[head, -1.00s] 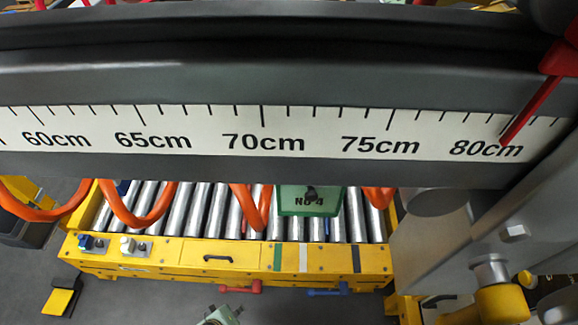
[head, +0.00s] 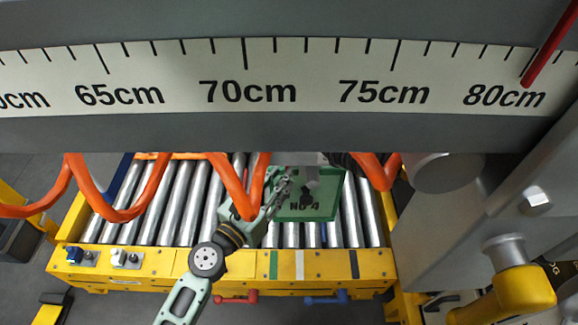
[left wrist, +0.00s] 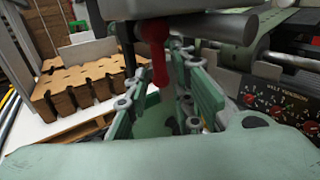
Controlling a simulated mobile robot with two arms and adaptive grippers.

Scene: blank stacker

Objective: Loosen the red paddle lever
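The red paddle lever (left wrist: 155,48) hangs down from a dark part in the left wrist view, at the top centre. My left gripper (left wrist: 163,78) is open there, with a green finger on either side of the lever's lower end. I cannot tell whether a finger touches it. My right gripper is not in view.
The grey beam with the centimetre scale (head: 300,133) crosses above the roller conveyor. Orange hoses (head: 120,212) loop beneath it. A machine column stands at right.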

